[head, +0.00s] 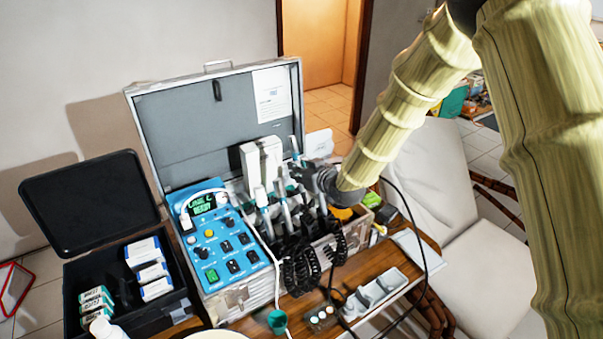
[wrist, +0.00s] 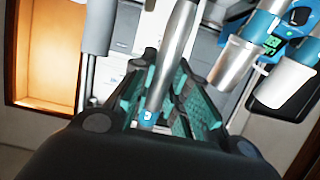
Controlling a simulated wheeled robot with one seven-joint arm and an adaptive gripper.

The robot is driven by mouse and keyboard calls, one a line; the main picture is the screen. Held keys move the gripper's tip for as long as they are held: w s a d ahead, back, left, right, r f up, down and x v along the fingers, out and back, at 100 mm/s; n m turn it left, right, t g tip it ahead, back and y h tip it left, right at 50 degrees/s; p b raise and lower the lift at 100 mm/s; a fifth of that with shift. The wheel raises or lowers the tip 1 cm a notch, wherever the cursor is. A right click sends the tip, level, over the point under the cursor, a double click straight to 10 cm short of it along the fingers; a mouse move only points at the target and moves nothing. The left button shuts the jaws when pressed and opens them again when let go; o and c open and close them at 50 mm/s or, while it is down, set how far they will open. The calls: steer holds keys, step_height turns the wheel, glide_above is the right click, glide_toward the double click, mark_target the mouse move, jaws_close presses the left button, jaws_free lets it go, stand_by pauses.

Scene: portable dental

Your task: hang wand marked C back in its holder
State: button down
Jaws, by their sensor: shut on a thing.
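My gripper (head: 308,178) is at the right part of the open dental case, just above the row of wands. In the wrist view, my gripper (wrist: 166,80) has its teal-padded fingers closed around a silver wand (wrist: 176,45). A small blue badge with a pale mark sits at the wand's near end; I cannot read the letter. Other wands (head: 263,198) stand in the holder row, and two with blue bands and pale cups (wrist: 235,62) show at right in the wrist view. The held wand's holder cannot be made out behind my gripper.
The blue control panel (head: 222,240) has a screen reading "LINE C READY". Black coiled hoses (head: 300,270) hang in front of the case. A black box with cartons (head: 150,265) stands left, and a grey tray (head: 375,290) lies in front. A white chair (head: 480,255) is at right.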

mark_target(301, 187)
steer(key=shift+s+f, duration=0.25)
steer(key=shift+f, duration=0.3)
steer(key=shift+f+b, duration=0.45)
steer(key=shift+f, duration=0.35)
steer(key=shift+s+d+f, duration=0.15)
steer(key=shift+s+f, duration=0.05)
steer(key=shift+s+d+f+b, duration=0.2)
steer(key=shift+s+f+b, duration=0.05)
steer(key=shift+b, duration=0.1)
steer(key=shift+f, duration=0.25)
steer(key=shift+f+b, duration=0.15)
steer(key=shift+b, duration=0.25)
steer(key=shift+s+d+f+b, duration=0.15)
steer(key=shift+f+b, duration=0.2)
steer(key=shift+f, duration=0.2)
steer(key=shift+s+d+f+b, duration=0.1)
steer(key=shift+s+f+b, duration=0.1)
steer(key=shift+f+b, duration=0.3)
steer(key=shift+s+d+f+b, duration=0.15)
steer(key=shift+f+b, duration=0.1)
steer(key=shift+f, duration=0.4)
steer(key=shift+f, duration=0.15)
steer(key=shift+s+d+f+b, duration=0.2)
steer(key=shift+f+b, duration=0.2)
steer(key=shift+f, duration=0.2)
steer(key=shift+s+d+f+b, duration=0.1)
steer(key=shift+s+f+b, duration=0.1)
steer(key=shift+f+b, duration=0.3)
